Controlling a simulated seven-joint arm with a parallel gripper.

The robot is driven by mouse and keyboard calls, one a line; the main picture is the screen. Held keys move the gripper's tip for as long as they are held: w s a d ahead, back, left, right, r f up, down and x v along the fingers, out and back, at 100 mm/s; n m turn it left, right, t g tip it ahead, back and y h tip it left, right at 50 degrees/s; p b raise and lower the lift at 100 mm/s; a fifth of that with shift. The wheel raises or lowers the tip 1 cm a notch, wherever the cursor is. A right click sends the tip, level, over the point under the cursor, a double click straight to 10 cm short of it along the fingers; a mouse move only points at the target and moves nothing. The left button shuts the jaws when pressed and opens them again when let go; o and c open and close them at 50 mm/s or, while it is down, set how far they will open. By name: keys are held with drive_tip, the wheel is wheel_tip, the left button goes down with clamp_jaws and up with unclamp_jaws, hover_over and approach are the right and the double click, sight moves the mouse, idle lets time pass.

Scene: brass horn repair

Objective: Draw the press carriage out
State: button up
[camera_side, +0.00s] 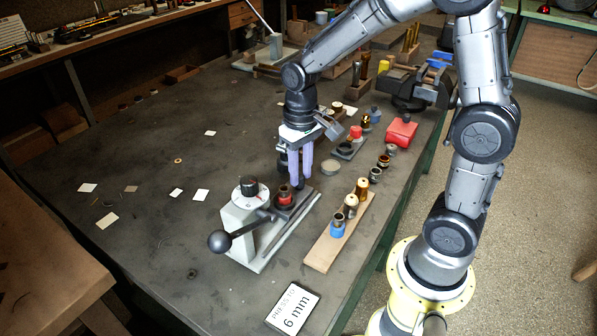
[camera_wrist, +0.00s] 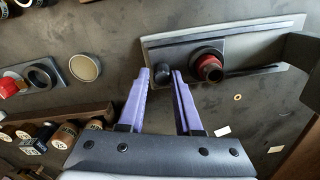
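The press (camera_side: 240,215) stands on the bench in the side view, a pale grey body with a dial, a black knob on top and a ball-ended lever. My gripper (camera_side: 300,176) points down at that end. Its purple fingers (camera_wrist: 160,72) are apart, with the knob between their tips and a narrow gap at the left. Their height on the knob is unclear.
A wooden strip (camera_side: 322,252) with several small bottles lies right of the press. A "6 mm" sign (camera_side: 293,309) lies in front. A round disc (camera_side: 332,168), a red box (camera_side: 401,131) and a vise (camera_side: 405,88) are behind. Bench left of the press is mostly clear.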

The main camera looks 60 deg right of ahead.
drive_tip(key=shift+o, duration=0.5)
drive_tip(key=shift+d, duration=0.1)
drive_tip(key=shift+r, duration=0.1)
wheel_tip(320, 180, up, 14)
idle(0.4)
